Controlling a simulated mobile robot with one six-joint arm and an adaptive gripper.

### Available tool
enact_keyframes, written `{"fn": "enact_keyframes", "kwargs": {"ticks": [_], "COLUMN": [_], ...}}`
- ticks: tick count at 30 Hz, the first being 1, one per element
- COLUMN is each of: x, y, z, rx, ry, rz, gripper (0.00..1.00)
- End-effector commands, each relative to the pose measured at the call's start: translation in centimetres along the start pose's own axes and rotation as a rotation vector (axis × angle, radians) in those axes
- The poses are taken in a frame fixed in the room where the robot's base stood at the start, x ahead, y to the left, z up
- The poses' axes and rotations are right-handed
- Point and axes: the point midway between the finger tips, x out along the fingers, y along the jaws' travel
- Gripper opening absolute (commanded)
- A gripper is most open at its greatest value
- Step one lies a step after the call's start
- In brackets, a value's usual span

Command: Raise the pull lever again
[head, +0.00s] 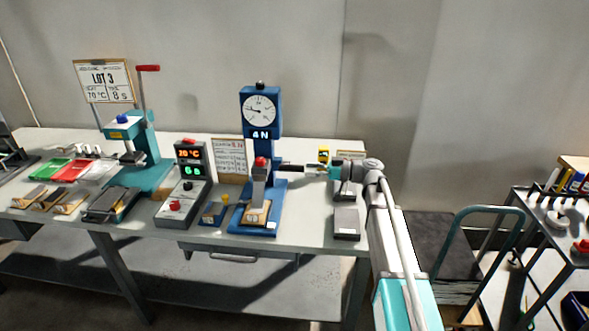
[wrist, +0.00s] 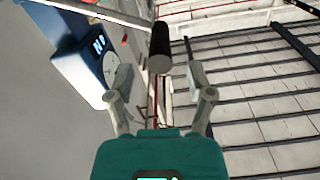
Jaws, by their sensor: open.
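The pull lever has a dark round grip (head: 291,167) that sticks out to the right from the blue pull tester (head: 262,128). The tester carries a round dial and a display reading 4 N. My gripper (head: 311,169) is open at the right of the grip, pointing left at it. In the wrist view the grip (wrist: 160,42) is seen nearly end on, ahead of and between the open fingers of my gripper (wrist: 156,84). I cannot tell whether either finger touches it. The blue tester (wrist: 85,55) shows at the upper left.
A grey control box (head: 181,187) with lit displays stands left of the tester. A teal press (head: 148,150) with a red-handled lever is further left. A yellow-topped item (head: 323,155) stands behind my gripper. A cart (head: 548,230) is at the right.

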Motion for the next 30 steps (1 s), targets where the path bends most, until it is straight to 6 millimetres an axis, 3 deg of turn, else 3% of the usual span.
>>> {"fn": "enact_keyframes", "kwargs": {"ticks": [10,25,30], "x": [4.4,5.3,5.3], "y": [0.0,0.1,0.0], "z": [0.0,0.0,0.0], "rx": [0.000,0.000,0.000], "ry": [0.000,0.000,0.000], "rz": [0.000,0.002,0.002], "gripper": [0.68,0.68,0.38]}}
